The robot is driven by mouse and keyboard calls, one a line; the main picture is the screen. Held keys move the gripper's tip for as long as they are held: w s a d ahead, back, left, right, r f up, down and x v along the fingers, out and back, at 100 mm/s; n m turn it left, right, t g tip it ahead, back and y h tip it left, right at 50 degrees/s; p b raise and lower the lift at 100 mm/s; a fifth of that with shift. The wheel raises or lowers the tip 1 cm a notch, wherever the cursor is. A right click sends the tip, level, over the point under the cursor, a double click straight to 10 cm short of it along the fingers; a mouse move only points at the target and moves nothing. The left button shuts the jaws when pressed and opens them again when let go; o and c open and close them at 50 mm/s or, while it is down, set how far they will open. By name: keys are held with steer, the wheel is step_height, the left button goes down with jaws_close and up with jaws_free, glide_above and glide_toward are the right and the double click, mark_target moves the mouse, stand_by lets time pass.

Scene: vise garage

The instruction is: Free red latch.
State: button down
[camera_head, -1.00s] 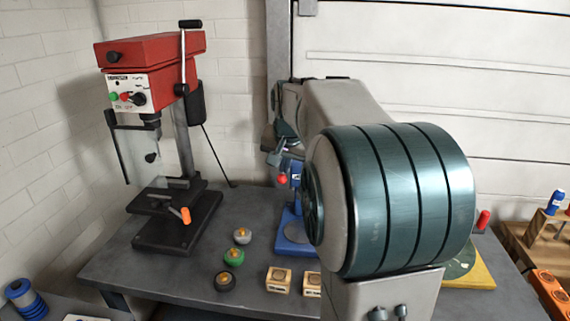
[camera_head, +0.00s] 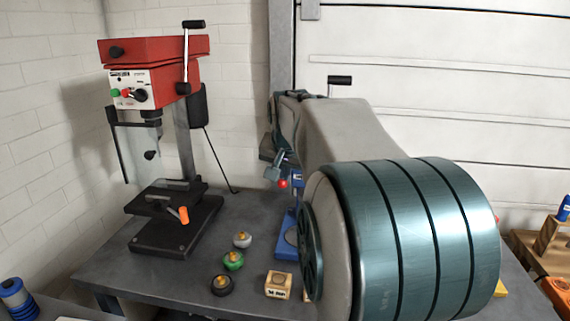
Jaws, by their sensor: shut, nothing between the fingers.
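A small red knob (camera_head: 283,184) shows beside a blue stand (camera_head: 287,243) on the workbench; I cannot tell whether it is the red latch. My gripper (camera_head: 273,173) is just above and left of this knob, and seems shut and empty. Whether it touches the knob is unclear. My arm hides much of the blue stand. A second small red tip (camera_head: 497,219) peeks out at the right edge of my arm, above a sliver of yellow (camera_head: 501,288); the rest is hidden.
A red drill press (camera_head: 155,75) with an orange-tipped handle (camera_head: 183,215) stands at the left of the grey workbench (camera_head: 115,268). Grey, green and black knobs (camera_head: 233,260) and a wooden block (camera_head: 279,285) lie near the front. A wooden rack (camera_head: 545,232) is at right.

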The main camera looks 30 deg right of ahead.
steer(key=w+d+r+p+v, duration=0.1)
steer(key=p+v, duration=0.2)
steer(key=v, duration=1.1)
steer(key=shift+w+d+r, duration=0.15)
steer(key=shift+w+r, duration=0.05)
steer(key=shift+r, duration=0.05)
